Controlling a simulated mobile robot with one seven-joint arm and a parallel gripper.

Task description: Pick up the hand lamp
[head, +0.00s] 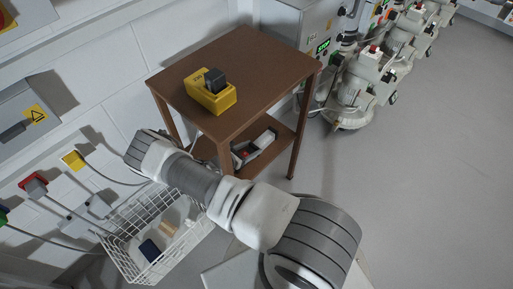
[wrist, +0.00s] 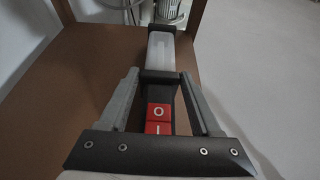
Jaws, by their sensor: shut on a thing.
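The hand lamp (wrist: 158,112) has a dark body with two red buttons marked O and I and a pale translucent lens. In the wrist view it lies between the fingers of my gripper (wrist: 160,77), which is shut on its body, with the lens beyond the fingertips. In the head view the hand lamp (head: 263,141) shows as a pale and dark shape with a bit of red at the brown table's lower shelf. My arm hides part of this area. I cannot tell whether the lamp touches the shelf.
The brown table (head: 262,62) bears a yellow box (head: 210,97) with a dark block on it. Its legs frame the lower shelf (wrist: 75,85). A white wire basket (head: 125,250) stands below wall sockets at left. Blower machines (head: 352,88) stand at right. Grey floor (head: 425,180) is clear.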

